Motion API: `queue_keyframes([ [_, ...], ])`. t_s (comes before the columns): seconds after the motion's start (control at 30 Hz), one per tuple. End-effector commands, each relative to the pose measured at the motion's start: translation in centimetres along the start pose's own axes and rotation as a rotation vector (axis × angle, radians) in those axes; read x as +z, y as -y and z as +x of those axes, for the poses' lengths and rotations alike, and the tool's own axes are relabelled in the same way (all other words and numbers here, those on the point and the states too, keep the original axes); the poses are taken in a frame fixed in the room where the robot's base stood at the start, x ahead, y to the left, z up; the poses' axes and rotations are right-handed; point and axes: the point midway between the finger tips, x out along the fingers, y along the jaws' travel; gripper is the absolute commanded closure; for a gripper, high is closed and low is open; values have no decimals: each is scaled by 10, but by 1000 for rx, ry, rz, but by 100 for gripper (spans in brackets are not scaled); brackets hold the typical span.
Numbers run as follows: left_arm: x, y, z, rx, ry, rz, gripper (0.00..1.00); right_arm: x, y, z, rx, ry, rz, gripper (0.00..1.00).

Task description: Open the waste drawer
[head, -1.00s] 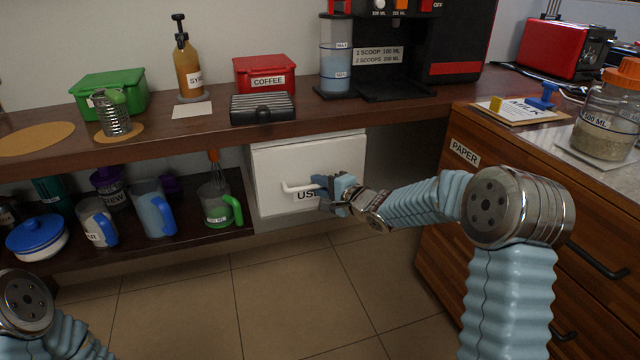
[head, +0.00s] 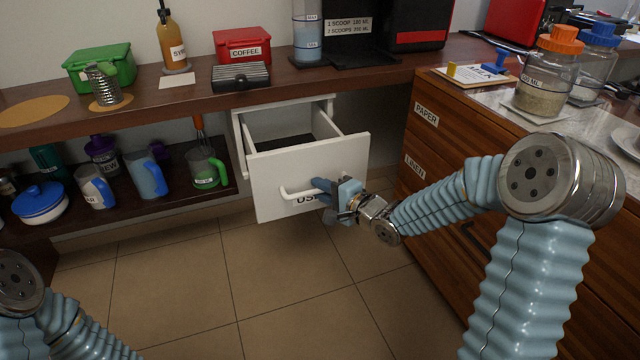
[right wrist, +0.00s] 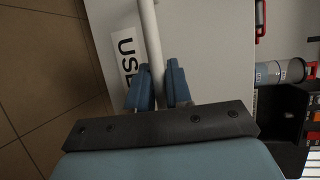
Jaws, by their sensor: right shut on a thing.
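The white waste drawer (head: 268,182) under the counter is pulled out, and its hollow inside shows from above. A label starting "US" is on its front, partly hidden by my gripper. My right gripper (head: 328,190) is shut on the white bar handle (head: 290,193) near its right end. In the right wrist view the handle (right wrist: 150,45) runs between the two blue fingers of the gripper (right wrist: 158,85). My left arm shows at the lower left of the head view, but its gripper is out of the picture.
The counter (head: 200,97) above holds a green box, a syrup bottle, a red coffee box and a machine. A lower shelf (head: 130,205) at left holds mugs and a pot. A wooden cabinet (head: 450,160) stands at right. The tiled floor before the drawer is clear.

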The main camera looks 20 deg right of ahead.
Motion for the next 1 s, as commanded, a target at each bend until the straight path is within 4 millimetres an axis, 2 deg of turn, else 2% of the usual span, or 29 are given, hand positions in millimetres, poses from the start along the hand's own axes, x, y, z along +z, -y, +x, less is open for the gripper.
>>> queue_keyframes([
  [0.33,0,0,0,0,0,0,57,0,-1,-1,2,-1,1,100],
  [0.37,0,0,0,0,0,0,57,0,-1,-1,2,-1,1,79],
  [0.4,0,0,0,0,0,0,57,0,-1,-1,2,-1,1,75],
  [0.73,0,0,-1,0,0,0,57,0,0,-4,1,-1,0,75],
  [0.87,0,-1,-3,0,-1,0,57,-1,1,-22,1,-4,1,75],
  [1.0,-1,-2,-8,-1,-2,-1,57,-1,2,-55,0,-6,0,75],
])
